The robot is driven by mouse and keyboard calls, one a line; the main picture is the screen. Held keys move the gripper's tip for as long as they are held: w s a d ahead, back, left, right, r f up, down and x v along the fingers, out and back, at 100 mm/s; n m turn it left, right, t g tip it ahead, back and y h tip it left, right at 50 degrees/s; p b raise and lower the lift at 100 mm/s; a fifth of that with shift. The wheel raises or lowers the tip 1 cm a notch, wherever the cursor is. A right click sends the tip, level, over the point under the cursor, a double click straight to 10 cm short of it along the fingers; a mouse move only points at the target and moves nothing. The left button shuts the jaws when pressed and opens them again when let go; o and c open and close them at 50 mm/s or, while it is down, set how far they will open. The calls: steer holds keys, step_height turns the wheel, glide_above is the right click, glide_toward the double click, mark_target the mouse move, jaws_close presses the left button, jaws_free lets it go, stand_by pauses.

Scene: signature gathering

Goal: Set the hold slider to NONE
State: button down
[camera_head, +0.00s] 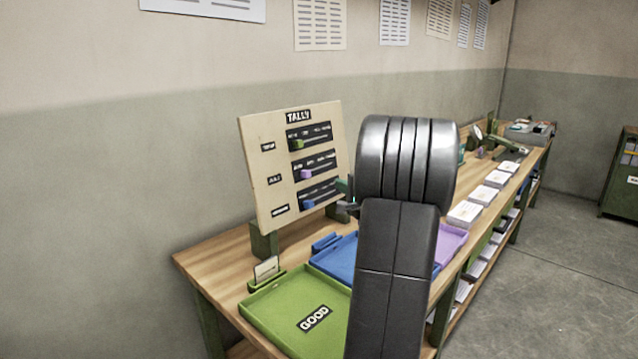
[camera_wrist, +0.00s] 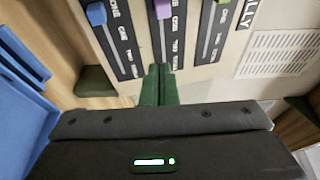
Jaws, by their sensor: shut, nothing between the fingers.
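The TALLY board (camera_head: 258,178) stands tilted on the bench with three horizontal sliders. The top knob is green (camera_head: 299,145), the middle knob purple (camera_head: 309,174) and the bottom knob blue (camera_head: 308,203). All three sit toward the left of their tracks. The row name plates are too small to read, so I cannot tell which is hold. In the wrist view, the blue knob (camera_wrist: 96,13) and purple knob (camera_wrist: 163,9) show near the top edge. My gripper (camera_wrist: 160,68) is shut and empty, its green fingertips at the lower end of the purple knob's strip, apart from the knob.
A green GOOD tray (camera_head: 270,311), a blue tray (camera_head: 335,262) and a purple tray (camera_head: 452,240) lie in front of the board. A small card holder (camera_head: 265,275) stands at the green tray's corner. Paper stacks (camera_head: 465,214) line the bench farther right.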

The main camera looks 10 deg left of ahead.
mark_target(306, 174)
steer(key=shift+t, duration=0.3)
steer(key=x, duration=0.3)
steer(key=p+x, duration=0.1)
steer(key=x, duration=0.3)
steer(key=p+x, duration=0.1)
steer(key=x, duration=0.3)
steer(key=shift+w+d+r, duration=0.2)
steer(key=shift+w+r, duration=0.05)
steer(key=shift+w, duration=0.05)
steer(key=s, duration=0.1)
steer(key=s+a, duration=0.1)
steer(key=shift+s+a, duration=0.25)
steer(key=shift+s, duration=0.15)
steer(key=shift+s+a+f, duration=0.1)
steer(key=shift+s+a, duration=0.05)
steer(key=shift+s, duration=0.1)
